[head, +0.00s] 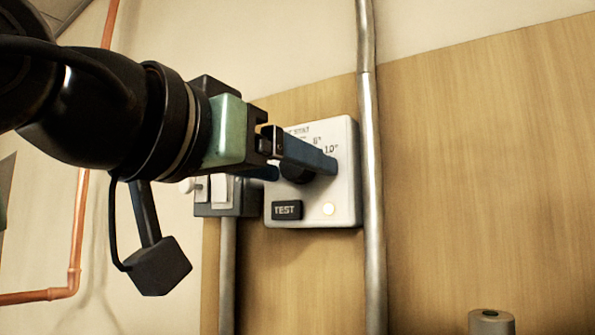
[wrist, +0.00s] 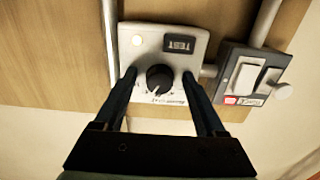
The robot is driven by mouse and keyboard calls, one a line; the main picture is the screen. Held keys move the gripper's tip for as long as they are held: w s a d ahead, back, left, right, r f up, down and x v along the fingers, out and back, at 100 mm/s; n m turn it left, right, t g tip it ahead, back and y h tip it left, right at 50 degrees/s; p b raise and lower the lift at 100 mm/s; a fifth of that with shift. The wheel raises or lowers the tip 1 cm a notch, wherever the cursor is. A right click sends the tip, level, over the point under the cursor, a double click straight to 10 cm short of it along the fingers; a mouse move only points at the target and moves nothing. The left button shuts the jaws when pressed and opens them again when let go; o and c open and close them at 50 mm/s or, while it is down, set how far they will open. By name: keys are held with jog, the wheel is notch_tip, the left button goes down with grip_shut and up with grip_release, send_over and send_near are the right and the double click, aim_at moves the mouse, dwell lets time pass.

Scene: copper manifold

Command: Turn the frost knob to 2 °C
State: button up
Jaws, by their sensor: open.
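The frost knob (wrist: 160,78) is a round black dial on a white control box (wrist: 196,44) fixed to the wooden panel. In the wrist view my gripper (wrist: 160,72) is open, with one dark finger on each side of the knob and a visible gap to it. In the head view my gripper (head: 305,170) reaches the box from the left, and its blue fingers hide most of the knob (head: 296,172). The scale shows 6° and 10° marks at upper right in the head view. The knob's pointer setting cannot be read clearly.
A black TEST button (head: 287,210) and a lit yellow lamp (head: 328,209) are on the box below the knob. A grey switch box (head: 243,197) stands close on the left. A vertical metal conduit (head: 368,150) runs along the right. The wooden panel (head: 480,150) beyond is mostly clear.

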jog(key=shift+s+a+r, duration=0.15)
jog(key=shift+s+a, duration=0.15)
jog(key=shift+s, duration=0.1)
jog(key=shift+c, duration=0.3)
jog(key=shift+s, duration=0.1)
jog(key=shift+c, duration=1.1)
grip_shut()
